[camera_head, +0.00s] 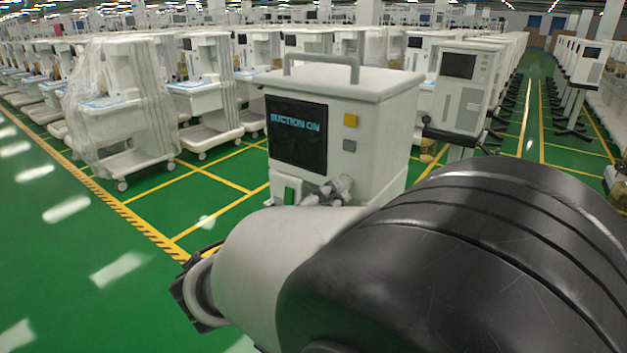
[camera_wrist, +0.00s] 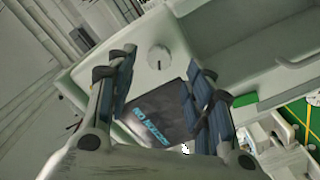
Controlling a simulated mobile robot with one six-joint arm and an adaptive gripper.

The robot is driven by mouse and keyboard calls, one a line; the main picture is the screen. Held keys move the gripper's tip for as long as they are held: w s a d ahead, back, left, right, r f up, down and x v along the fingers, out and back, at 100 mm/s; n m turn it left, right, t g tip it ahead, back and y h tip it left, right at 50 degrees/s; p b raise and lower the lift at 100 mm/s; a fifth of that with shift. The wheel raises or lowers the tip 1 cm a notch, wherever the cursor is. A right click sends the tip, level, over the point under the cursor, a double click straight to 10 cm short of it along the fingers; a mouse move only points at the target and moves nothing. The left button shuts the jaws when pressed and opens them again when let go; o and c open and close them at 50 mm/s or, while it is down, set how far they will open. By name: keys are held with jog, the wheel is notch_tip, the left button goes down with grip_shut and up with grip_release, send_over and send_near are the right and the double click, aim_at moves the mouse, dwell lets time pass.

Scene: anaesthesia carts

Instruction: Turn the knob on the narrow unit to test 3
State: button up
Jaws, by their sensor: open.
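The unit in front of me (camera_head: 370,140) is a white box with a top handle and a dark screen (camera_head: 297,130) reading SUCTION ON. In the wrist view the same screen (camera_wrist: 150,118) shows upside down. A round pale knob (camera_wrist: 158,57) is on the panel just above the screen in that picture. My gripper (camera_wrist: 160,64) is open, its dark, blue-padded fingers spread to either side. The knob lies between the fingertips in the picture; I see no contact. Its setting is too small to read. In the head view my arm covers the unit's lower part.
A plastic-wrapped cart (camera_head: 120,110) stands at the left, and rows of carts fill the back. The green floor (camera_head: 60,250) at the left is clear.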

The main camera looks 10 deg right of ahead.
jog(key=v, duration=0.5)
jog(key=shift+s+a, duration=0.2)
